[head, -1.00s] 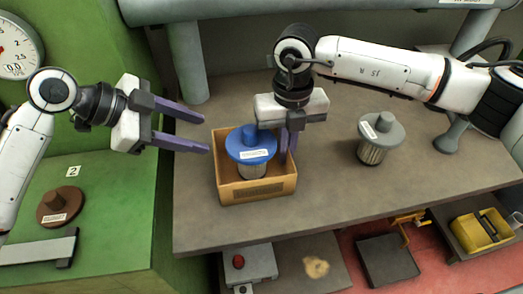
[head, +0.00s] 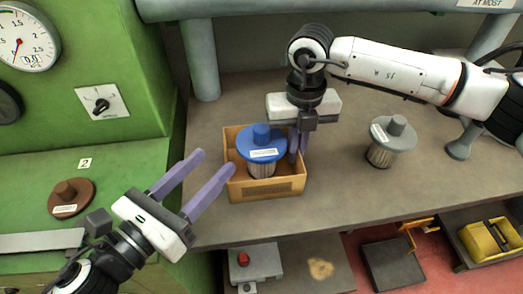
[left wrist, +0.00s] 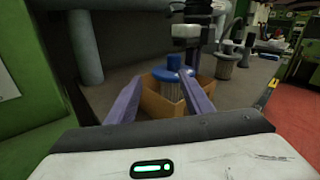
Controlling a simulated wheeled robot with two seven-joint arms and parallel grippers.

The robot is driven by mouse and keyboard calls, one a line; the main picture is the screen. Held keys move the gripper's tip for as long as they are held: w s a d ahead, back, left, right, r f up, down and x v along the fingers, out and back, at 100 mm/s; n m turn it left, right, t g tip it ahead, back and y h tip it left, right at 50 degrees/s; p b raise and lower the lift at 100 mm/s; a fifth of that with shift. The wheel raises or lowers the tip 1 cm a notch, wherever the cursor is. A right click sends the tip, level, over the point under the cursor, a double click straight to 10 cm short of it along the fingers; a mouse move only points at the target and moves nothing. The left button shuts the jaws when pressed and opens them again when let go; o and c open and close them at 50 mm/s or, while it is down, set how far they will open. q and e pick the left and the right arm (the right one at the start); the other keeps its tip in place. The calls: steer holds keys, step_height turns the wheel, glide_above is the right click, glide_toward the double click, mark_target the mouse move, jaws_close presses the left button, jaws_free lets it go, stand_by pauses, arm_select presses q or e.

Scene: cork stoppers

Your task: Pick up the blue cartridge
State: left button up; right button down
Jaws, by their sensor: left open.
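The blue cartridge (head: 261,143) stands upright in an open cardboard box (head: 265,188) on the grey bench, with its knob and wide flange above the box rim. It also shows in the left wrist view (left wrist: 173,76), beyond and between my fingers. My left gripper (head: 214,163) is open and empty, in front and to the left of the box, its fingers pointing toward it. My right gripper (head: 299,147) points down by the box's right rear side, beside the cartridge. The right fingers overlap in view, so their gap is unclear.
A grey cartridge (head: 388,140) stands on the bench (head: 345,190) to the right. A brown lid-like piece (head: 70,197) lies on the green surface at left. Pipes run behind the bench. A yellow container (head: 487,238) is on the lower right. Bench space right of the box is clear.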

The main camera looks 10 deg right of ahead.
mark_target(256, 138)
arm_select(q)
steer(key=shift+w+d+m+h, duration=0.2)
steer(key=shift+w+d+m, duration=0.2)
steer(key=shift+w+d, duration=0.9)
steer(key=shift+w+d+m+h, duration=0.2)
steer(key=shift+w+d+m, duration=0.4)
steer(key=shift+d, duration=1.25)
steer(key=shift+w+d+m+h, duration=0.2)
steer(key=shift+w+d, duration=0.95)
steer(key=shift+d, duration=0.45)
jaws_close()
